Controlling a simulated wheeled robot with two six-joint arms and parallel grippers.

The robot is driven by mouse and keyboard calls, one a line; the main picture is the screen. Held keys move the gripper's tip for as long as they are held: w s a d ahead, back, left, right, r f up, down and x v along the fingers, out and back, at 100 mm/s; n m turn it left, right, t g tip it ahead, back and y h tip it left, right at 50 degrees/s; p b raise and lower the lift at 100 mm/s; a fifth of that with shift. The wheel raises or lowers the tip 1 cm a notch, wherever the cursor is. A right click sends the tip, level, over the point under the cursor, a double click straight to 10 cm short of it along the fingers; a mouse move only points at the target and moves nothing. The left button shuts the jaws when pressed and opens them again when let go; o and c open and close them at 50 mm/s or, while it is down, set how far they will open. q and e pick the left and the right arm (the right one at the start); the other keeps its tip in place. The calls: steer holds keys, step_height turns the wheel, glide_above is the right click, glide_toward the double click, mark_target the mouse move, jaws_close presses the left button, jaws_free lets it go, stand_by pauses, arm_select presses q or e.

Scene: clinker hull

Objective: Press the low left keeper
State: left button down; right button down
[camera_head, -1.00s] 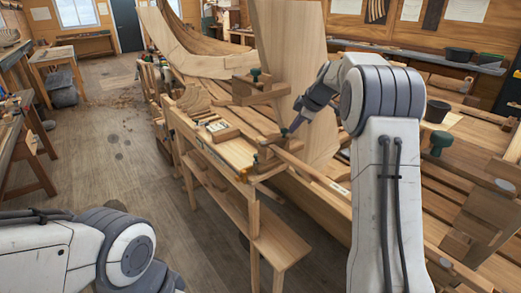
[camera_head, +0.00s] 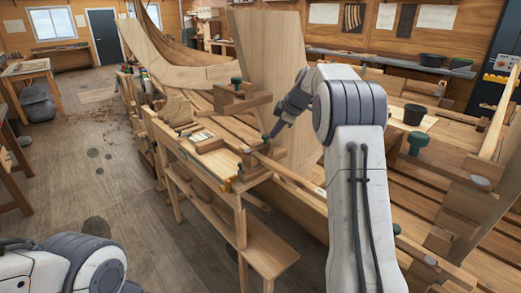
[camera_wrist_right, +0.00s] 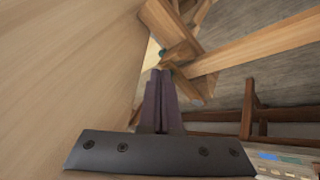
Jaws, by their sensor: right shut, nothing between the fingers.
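The low left keeper appears to be the wooden clamp block (camera_head: 262,158) with a small green knob, low beside the upright plank at the hull's edge. In the right wrist view a small teal knob (camera_wrist_right: 162,52) shows among wooden pieces beyond the fingertips. My right gripper (camera_head: 274,131) is shut and empty, its dark fingers angled down to the left close by the green knob. Whether they touch it I cannot tell. The shut fingers also show in the right wrist view (camera_wrist_right: 160,98). My left gripper is out of view; only my left arm's links show at the lower left.
An upper clamp (camera_head: 240,97) with a green knob sits on the upright plank (camera_head: 270,60). A larger green-knobbed clamp (camera_head: 418,143) stands at the right. A wooden bench (camera_head: 205,165) with tools and blocks runs along the hull. The floor at left is mostly clear.

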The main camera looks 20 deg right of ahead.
steer(key=b+v, duration=0.2)
steer(key=v, duration=0.8)
steer(key=shift+r, duration=0.15)
steer(key=shift+s, duration=0.1)
